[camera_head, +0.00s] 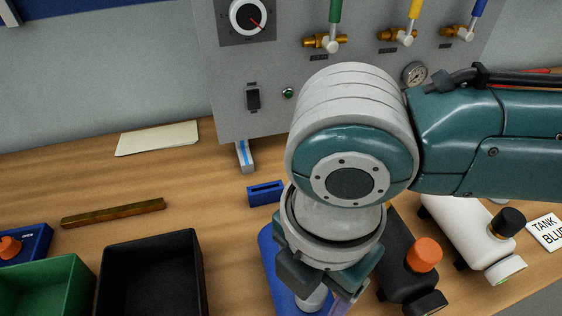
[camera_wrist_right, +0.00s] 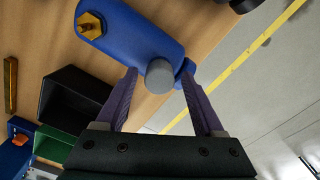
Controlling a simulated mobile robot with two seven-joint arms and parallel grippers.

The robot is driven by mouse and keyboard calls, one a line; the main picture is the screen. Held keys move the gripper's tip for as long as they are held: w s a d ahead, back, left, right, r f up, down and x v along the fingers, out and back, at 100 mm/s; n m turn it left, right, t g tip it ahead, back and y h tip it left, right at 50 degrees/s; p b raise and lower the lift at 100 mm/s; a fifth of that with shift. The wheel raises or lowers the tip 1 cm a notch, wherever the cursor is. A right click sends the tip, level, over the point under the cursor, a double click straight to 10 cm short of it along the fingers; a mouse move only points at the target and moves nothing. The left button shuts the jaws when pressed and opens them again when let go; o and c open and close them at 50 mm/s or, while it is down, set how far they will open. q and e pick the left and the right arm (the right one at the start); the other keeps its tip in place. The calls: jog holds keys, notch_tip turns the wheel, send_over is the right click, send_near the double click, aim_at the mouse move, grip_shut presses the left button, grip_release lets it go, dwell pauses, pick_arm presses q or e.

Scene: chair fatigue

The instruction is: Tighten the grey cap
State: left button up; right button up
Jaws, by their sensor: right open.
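The grey cap (camera_wrist_right: 159,76) sits on the side of a blue tank (camera_wrist_right: 148,40) that lies on the bench. My right gripper (camera_wrist_right: 159,83) is open, with a purple finger on each side of the cap in the right wrist view. I cannot tell whether the fingertips touch it. In the head view the right gripper (camera_head: 325,296) is above the blue tank (camera_head: 274,268), and the grey cap (camera_head: 312,300) shows partly beneath it. My right arm hides much of the tank. My left gripper is not in view.
A black tank with an orange cap (camera_head: 424,254) and a white tank (camera_head: 466,228) with a black cap lie to the right. A black bin (camera_head: 150,243) and green bin (camera_head: 45,273) stand left. A panel (camera_head: 275,110) with valves stands behind.

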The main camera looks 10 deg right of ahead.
jog(key=shift+f, duration=0.35)
jog(key=n, duration=0.2)
jog(key=shift+n, duration=0.3)
jog(key=n, duration=0.5)
grip_shut()
jog(key=shift+r+m+p, duration=0.2)
jog(key=shift+m+p, duration=0.4)
jog(key=shift+p, duration=0.25)
jog(key=shift+m+p, duration=0.45)
jog(key=shift+m, duration=0.45)
jog(key=shift+f+m, duration=0.2)
jog(key=shift+m, duration=0.1)
